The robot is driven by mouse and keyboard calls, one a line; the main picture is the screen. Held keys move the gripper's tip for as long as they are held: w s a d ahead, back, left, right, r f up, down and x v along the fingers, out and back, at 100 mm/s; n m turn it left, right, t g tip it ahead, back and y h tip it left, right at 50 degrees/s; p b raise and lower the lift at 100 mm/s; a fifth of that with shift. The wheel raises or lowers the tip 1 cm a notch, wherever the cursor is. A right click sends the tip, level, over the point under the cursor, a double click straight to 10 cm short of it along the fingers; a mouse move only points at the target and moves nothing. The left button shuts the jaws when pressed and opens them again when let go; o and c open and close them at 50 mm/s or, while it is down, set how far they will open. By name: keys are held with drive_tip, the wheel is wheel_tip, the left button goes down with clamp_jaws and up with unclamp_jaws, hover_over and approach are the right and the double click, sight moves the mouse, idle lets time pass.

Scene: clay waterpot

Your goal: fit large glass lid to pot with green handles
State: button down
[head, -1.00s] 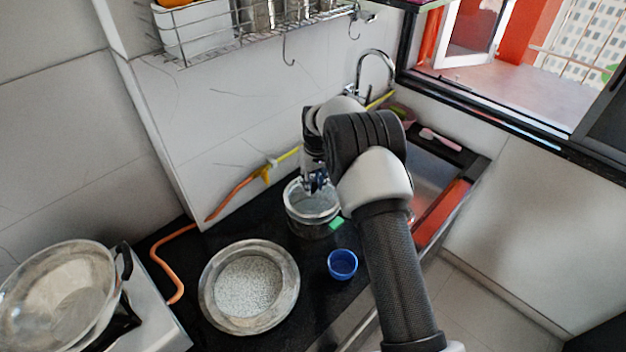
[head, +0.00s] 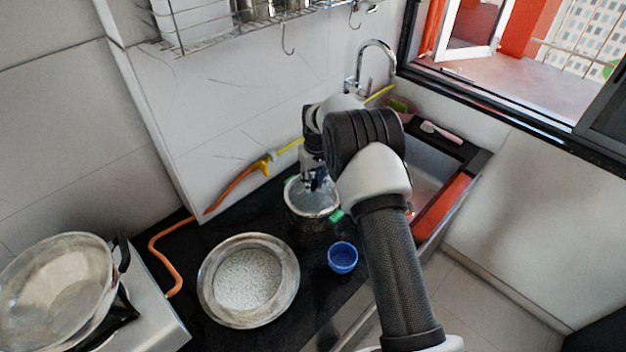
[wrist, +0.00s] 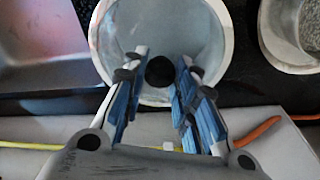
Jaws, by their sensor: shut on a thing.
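The large glass lid (wrist: 205,35) is a clear disc with a pale rim and a black knob (wrist: 160,70). In the wrist view my gripper (wrist: 158,75) is shut on the knob, its blue fingers either side of it. In the head view my gripper (head: 316,182) points down over the pot (head: 311,212), a metal pot with a green handle (head: 337,216) showing at its right. The lid lies over the pot's mouth; I cannot tell whether it is fully seated.
A steel basin of white grains (head: 213,290) stands left of the pot, and a small blue cup (head: 342,257) in front of it. The sink (head: 428,180) is to the right. An orange hose (head: 160,262) runs along the wall. A large pan (head: 55,285) sits on the stove at left.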

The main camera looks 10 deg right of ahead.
drive_tip(key=shift+f, duration=0.15)
idle(0.5)
drive_tip(key=c, duration=1.2)
unclamp_jaws()
drive_tip(key=shift+s, duration=0.1)
wheel_tip(320, 180, up, 12)
drive_tip(key=s, duration=0.1)
drive_tip(key=shift+s+d, duration=0.2)
